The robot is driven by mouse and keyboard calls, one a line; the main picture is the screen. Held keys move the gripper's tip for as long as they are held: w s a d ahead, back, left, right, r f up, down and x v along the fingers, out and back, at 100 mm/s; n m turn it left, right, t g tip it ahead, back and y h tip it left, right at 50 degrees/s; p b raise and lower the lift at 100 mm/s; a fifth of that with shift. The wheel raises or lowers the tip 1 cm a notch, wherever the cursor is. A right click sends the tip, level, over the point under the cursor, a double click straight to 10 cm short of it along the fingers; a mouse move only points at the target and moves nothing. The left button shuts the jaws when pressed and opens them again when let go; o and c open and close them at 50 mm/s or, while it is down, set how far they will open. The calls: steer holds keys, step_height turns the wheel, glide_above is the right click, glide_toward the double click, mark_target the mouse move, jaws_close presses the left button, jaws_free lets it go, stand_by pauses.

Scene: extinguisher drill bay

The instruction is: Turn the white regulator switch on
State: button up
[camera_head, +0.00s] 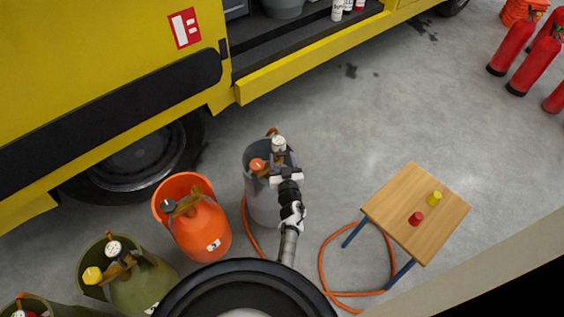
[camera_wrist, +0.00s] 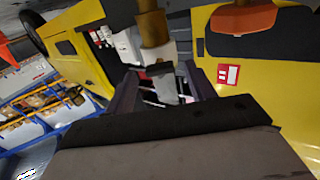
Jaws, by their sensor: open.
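The white regulator switch (camera_head: 279,143) is a pale round part on top of a grey gas cylinder (camera_head: 262,205), left of centre in the head view. An orange knob (camera_head: 257,165) is beside it on the same cylinder. My gripper (camera_head: 284,170) is at the cylinder's top, just below the white switch in the picture. In the wrist view the two dark fingers of my gripper (camera_wrist: 161,82) are apart. A pale part and a brownish regulator body (camera_wrist: 153,27) show between and beyond them. I cannot tell whether a finger touches the switch.
An orange cylinder (camera_head: 205,232) and an olive cylinder (camera_head: 147,285) stand close on the left. A wooden table (camera_head: 395,205) with a red and a yellow knob stands right. An orange hose (camera_head: 322,270) lies on the floor. A yellow truck (camera_head: 100,60) is behind.

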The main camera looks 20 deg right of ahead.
steer(key=shift+w, duration=0.25)
steer(key=c, duration=1)
